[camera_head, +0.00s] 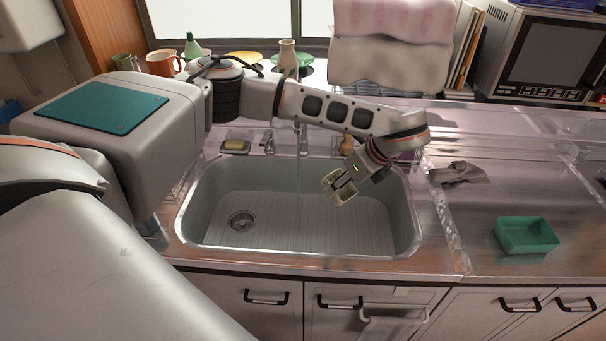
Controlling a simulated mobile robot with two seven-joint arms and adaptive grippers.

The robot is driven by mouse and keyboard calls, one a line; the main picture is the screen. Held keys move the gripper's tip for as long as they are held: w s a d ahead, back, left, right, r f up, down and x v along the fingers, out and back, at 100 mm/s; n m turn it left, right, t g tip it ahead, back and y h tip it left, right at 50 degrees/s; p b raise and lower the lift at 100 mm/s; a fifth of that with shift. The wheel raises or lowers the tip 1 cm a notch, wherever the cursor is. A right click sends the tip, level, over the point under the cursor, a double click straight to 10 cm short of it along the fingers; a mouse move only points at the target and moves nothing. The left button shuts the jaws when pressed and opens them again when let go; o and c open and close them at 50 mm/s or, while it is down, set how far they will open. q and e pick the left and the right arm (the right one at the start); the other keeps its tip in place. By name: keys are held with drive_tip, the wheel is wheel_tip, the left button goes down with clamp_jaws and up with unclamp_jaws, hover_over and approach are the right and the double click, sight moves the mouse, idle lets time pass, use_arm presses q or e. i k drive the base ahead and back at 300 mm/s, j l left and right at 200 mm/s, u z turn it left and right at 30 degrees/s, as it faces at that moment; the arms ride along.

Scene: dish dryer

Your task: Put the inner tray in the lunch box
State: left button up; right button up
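A green open-topped rectangular box (526,236) sits upright on the metal counter to the right of the sink. It looks empty, and I cannot tell whether it is the lunch box or the inner tray. I make out no second matching piece. My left gripper (339,187) hangs over the right half of the sink, well to the left of the green box. Its fingers look apart, with nothing visible between them. My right gripper is not in view.
The sink (190,212) has water running from its faucet (300,138). A grey crumpled cloth (460,172) lies behind the green box. Mugs, plates and a vase (288,56) line the window ledge. A microwave (549,56) stands back right.

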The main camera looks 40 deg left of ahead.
sight(523, 240)
drive_tip(key=i+l+z, duration=0.65)
drive_tip(key=i+z, duration=0.3)
drive_tip(key=k, duration=0.1)
